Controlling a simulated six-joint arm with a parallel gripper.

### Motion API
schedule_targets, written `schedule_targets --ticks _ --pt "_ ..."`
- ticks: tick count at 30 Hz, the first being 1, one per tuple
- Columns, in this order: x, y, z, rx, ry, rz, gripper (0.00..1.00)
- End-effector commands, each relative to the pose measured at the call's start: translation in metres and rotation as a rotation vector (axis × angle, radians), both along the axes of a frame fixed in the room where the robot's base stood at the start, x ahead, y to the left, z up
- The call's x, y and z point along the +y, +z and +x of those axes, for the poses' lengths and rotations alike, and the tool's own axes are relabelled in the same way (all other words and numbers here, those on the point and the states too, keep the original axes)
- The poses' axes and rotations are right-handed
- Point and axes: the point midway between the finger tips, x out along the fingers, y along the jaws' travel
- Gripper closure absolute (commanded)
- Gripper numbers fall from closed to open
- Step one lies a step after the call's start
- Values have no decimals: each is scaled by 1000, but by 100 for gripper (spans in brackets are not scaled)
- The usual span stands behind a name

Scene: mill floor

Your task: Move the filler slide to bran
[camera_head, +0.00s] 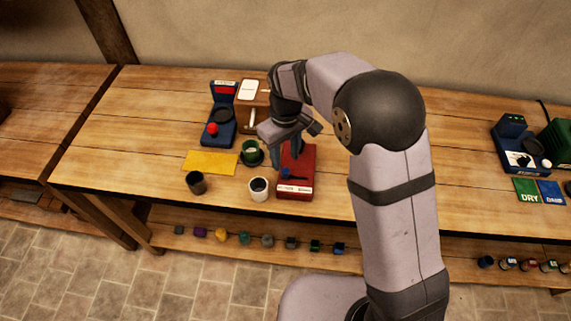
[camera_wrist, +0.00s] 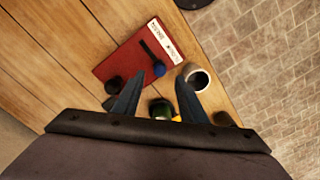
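The filler (camera_head: 306,162) is a red box on the bench with a white two-word label along its front edge; I cannot read the words surely. Its slide has a blue knob (camera_head: 286,172) at the left end of a dark slot, on the side of the pale cup. In the wrist view the blue knob (camera_wrist: 158,69) appears between the tips of my gripper (camera_wrist: 159,76). The fingers are apart and hold nothing. In the head view my gripper (camera_head: 295,148) hangs over the back of the red box, above the knob; the exact gap is unclear.
A pale cup (camera_head: 259,195) stands close left of the red box, and a dark cup (camera_head: 196,187) is farther left.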

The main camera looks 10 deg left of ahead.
Motion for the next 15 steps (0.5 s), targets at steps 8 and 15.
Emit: schedule_targets --ticks 8,15 --pt "0 -34 -1 3 -1 -1 61" --pt "0 -49 -1 1 -1 -1 61"
